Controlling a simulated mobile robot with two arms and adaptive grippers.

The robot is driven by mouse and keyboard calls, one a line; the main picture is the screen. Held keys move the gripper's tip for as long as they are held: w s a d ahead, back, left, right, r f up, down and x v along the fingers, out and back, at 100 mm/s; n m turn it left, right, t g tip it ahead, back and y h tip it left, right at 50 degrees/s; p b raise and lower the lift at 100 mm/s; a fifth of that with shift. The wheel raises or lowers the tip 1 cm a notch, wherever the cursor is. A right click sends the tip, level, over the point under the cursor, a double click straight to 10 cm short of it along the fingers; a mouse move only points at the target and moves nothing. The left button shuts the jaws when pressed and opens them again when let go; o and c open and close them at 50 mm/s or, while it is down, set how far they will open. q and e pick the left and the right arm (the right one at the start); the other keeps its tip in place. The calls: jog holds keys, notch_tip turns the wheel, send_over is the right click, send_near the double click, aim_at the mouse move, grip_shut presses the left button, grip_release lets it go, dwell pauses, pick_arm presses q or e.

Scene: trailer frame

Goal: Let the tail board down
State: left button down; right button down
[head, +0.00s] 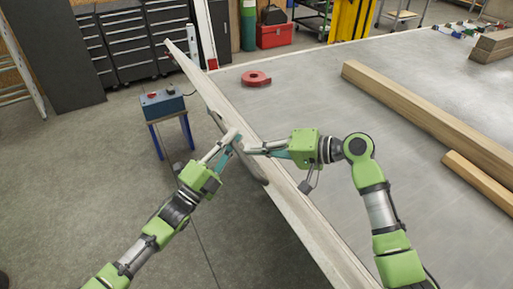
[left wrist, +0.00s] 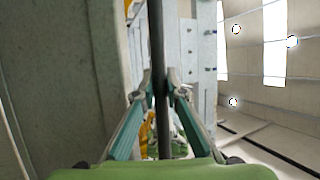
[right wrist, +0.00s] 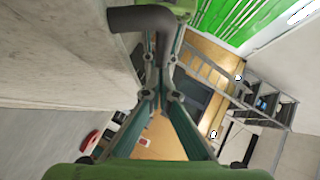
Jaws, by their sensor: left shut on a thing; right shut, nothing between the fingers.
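The tail board (head: 298,212) is a long pale board along the near-left edge of the grey trailer bed (head: 330,110). It appears to stand up on edge. Its broad face also shows close up in the left wrist view (left wrist: 75,70) and the right wrist view (right wrist: 60,45). A grey bar (head: 258,174) runs along the outer side of the board. My left gripper (head: 232,137) is shut on this dark bar (left wrist: 157,35). My right gripper (head: 243,147) is shut and empty beside the left one, its tips close to the bent end of the bar (right wrist: 150,22). Whether they touch is unclear.
A blue box (head: 162,104) on a small stand is left of the board. A red coil (head: 256,79) and wooden beams (head: 425,115) lie on the bed. Dark tool cabinets (head: 125,45) stand behind. The floor left of the board is otherwise mostly clear.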

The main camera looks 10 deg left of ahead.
pick_arm(q)
jog(key=shift+r, duration=0.4)
pick_arm(e)
jog(key=shift+s+a+f, duration=0.45)
jog(key=shift+s+a, duration=0.4)
pick_arm(q)
jog(key=shift+d, duration=0.1)
pick_arm(e)
jog(key=shift+a+f, duration=0.1)
pick_arm(q)
jog(key=c, duration=2.1)
grip_release()
jog(key=shift+o, duration=0.3)
jog(key=shift+w+f, duration=0.1)
pick_arm(e)
jog(key=shift+w, duration=0.2)
